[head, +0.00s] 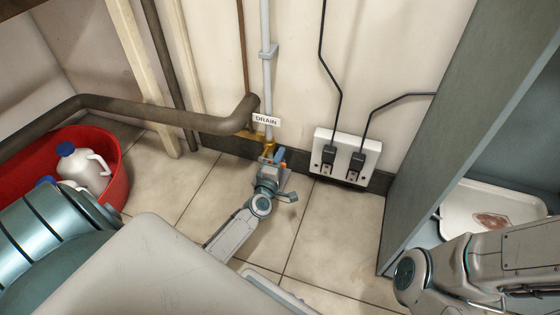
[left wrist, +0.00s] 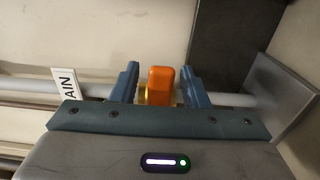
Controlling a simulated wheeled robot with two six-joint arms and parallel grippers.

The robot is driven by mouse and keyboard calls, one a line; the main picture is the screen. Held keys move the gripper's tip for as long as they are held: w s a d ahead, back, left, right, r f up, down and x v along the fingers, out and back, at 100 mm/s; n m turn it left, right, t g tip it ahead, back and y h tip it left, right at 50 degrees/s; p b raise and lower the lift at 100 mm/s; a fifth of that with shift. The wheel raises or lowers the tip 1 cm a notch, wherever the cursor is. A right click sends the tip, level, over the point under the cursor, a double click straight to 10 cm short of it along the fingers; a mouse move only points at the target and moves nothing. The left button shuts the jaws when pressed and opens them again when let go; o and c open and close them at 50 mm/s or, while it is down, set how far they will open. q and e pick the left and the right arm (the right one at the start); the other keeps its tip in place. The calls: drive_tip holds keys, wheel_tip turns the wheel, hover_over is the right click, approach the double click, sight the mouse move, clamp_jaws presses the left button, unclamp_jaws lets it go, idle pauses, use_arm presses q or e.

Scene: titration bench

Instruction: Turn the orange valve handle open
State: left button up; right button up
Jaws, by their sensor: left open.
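The orange valve handle (left wrist: 159,85) shows in the left wrist view as a short upright block, with a bit of yellow brass beside it on the grey pipe (left wrist: 232,99). My left gripper (left wrist: 161,84) is open, with one blue finger on each side of the handle and a gap visible on the left side. The gap on the right is narrow, and I cannot tell whether that finger touches. In the head view my left gripper (head: 274,157) is low at the wall, just below the DRAIN label (head: 266,120), and hides most of the valve. My right gripper is out of the picture.
A red tub (head: 118,175) with white jugs (head: 82,168) stands at the left. A wall socket (head: 346,157) with two black plugs is right of the valve. A grey cabinet (head: 440,120) with a white tray (head: 465,205) stands at the right. A thick brown pipe (head: 170,116) runs along the left.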

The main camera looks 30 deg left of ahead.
use_arm(q)
clamp_jaws()
drive_tip(key=shift+r, duration=0.1)
idle(0.3)
drive_tip(key=a+r+n, duration=0.1)
drive_tip(key=n, duration=0.4)
drive_tip(key=a+r+n+p, duration=0.1)
drive_tip(key=r+n, duration=0.1)
drive_tip(key=n, duration=0.3)
drive_tip(key=s+a+r+n+p, duration=0.1)
drive_tip(key=a+r+n, duration=0.1)
drive_tip(key=n, duration=0.3)
drive_tip(key=shift+a+r, duration=0.1)
drive_tip(key=shift+s+a+r+n+b, duration=0.15)
drive_tip(key=shift+a+n, duration=0.25)
drive_tip(key=shift+n, duration=0.4)
drive_tip(key=shift+s+a+f+n+b, duration=0.1)
drive_tip(key=shift+a+n+b, duration=0.2)
drive_tip(key=shift+n, duration=0.5)
